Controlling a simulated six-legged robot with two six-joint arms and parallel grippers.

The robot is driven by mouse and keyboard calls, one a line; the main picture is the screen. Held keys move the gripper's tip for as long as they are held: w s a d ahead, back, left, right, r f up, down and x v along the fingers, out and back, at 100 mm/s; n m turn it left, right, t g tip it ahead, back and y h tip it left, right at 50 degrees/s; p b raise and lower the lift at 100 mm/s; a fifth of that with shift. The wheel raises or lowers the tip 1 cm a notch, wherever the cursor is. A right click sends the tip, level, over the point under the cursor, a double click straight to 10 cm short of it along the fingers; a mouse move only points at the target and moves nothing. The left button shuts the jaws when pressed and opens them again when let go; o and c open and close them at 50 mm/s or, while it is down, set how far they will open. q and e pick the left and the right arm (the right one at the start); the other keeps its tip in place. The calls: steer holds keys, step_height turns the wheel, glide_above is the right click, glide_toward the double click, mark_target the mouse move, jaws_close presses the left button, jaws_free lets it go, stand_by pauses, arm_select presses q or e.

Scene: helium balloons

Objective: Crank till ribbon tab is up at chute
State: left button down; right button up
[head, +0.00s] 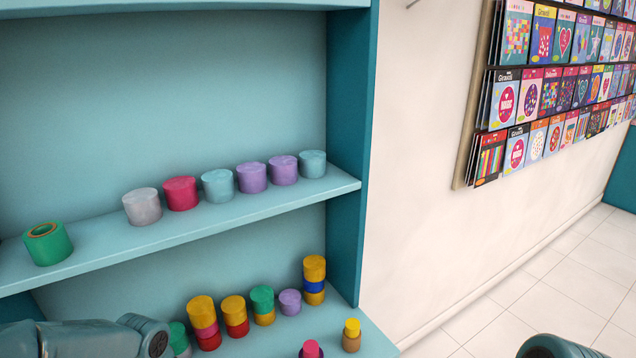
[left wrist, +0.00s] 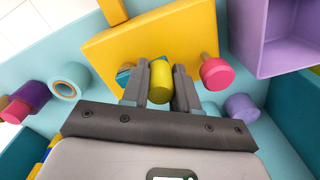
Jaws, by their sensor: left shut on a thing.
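In the left wrist view my left gripper (left wrist: 160,92) is shut on a yellow cylindrical knob (left wrist: 159,78), with one finger on each side. The knob stands in front of a yellow box or panel (left wrist: 110,46). A pink knob on a short stem (left wrist: 215,73) sticks out to the right of the gripper. A small blue piece (left wrist: 124,74) shows partly behind the left finger; I cannot tell what it is. No chute or ribbon tab can be clearly made out. My left gripper is outside the head view, and my right gripper shows in neither view.
In the head view a teal shelf (head: 190,227) carries a green roll (head: 48,243) and several coloured rolls. Stacked rolls (head: 201,318) stand below. A card rack (head: 470,120) hangs at right. In the left wrist view a purple bin (left wrist: 265,42) and purple roll (left wrist: 241,107) are close by.

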arm_select(q)
steer(key=shift+w+a+f, duration=0.1)
steer(key=shift+a+f, duration=0.05)
steer(key=shift+f, duration=0.2)
